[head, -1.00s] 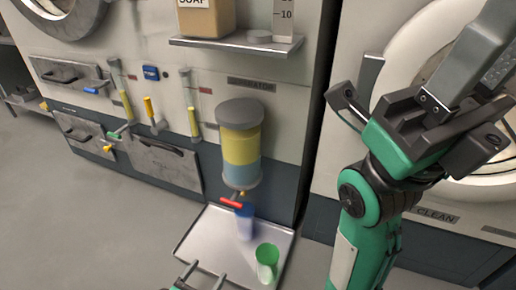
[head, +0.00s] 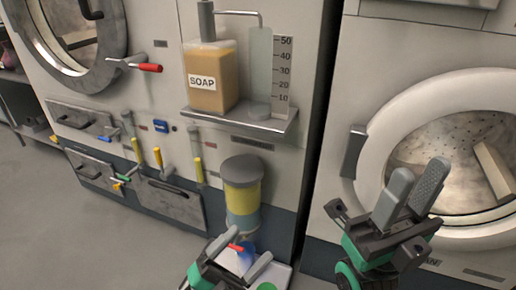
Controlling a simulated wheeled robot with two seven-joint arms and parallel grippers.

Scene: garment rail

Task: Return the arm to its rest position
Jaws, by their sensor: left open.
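My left gripper (head: 241,252) is at the bottom middle of the head view, its two fingers apart. Through the gap I see the red valve handle (head: 236,247) and the blue cup (head: 245,262) under the separator (head: 243,192). I cannot tell how near the fingers are to the cup; nothing is visibly held. My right gripper (head: 418,185) is raised at the lower right, in front of the round washer door (head: 490,90). Its fingers point up, and I see nothing between them. Whether they are fully closed is unclear.
A shelf (head: 225,118) carries a soap bottle (head: 210,82) and a marked scale (head: 284,75). A metal tray (head: 281,278) lies under the separator, with a green cup (head: 267,286) at the bottom edge. Drawers and levers line the left. The floor at left is clear.

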